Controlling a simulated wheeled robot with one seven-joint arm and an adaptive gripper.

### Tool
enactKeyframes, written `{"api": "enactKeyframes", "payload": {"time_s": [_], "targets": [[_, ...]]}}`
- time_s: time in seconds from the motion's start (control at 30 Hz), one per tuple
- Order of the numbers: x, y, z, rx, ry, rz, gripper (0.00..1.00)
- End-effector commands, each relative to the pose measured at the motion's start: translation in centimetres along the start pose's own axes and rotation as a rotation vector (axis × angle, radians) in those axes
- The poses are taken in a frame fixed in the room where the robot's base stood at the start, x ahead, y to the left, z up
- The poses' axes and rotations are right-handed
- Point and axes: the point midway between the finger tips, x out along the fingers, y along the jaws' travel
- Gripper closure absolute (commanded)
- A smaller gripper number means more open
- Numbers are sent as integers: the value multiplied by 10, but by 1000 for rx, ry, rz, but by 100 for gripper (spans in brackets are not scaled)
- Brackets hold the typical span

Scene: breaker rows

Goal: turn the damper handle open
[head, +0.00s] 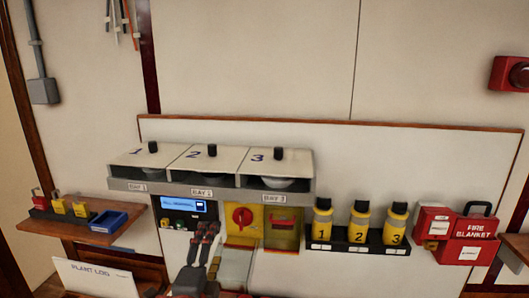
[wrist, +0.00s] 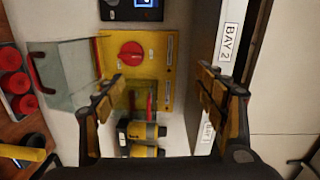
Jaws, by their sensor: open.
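A yellow panel with a round red knob (head: 242,217) is on the wall unit below the bays; the knob also shows in the wrist view (wrist: 131,52). Beside it is a yellow recessed box (head: 282,230) with a red bar (wrist: 152,96) inside, partly hidden in the wrist view. I cannot tell which red part is the damper handle. A clear flap (wrist: 70,75) with a red-edged grip hangs open below the knob. My gripper (head: 208,232) is in front of the panel, left of the knob in the head view. Its fingers (wrist: 160,82) are spread and empty, apart from the knob.
Yellow bottles (head: 359,222) numbered 1 to 3 stand in a rack to the right. The bay shelf (head: 205,190) juts out above the panel. A red fire blanket box (head: 468,245) is farther right. A small shelf (head: 75,232) with padlocks and a blue tray is left.

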Motion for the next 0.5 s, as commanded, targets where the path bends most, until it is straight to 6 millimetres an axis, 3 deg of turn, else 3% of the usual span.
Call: {"api": "enactKeyframes", "payload": {"time_s": [0.27,0.5], "targets": [[-6,25,45,-124,-179,65,29],[-35,59,98,-315,-450,126,29]]}}
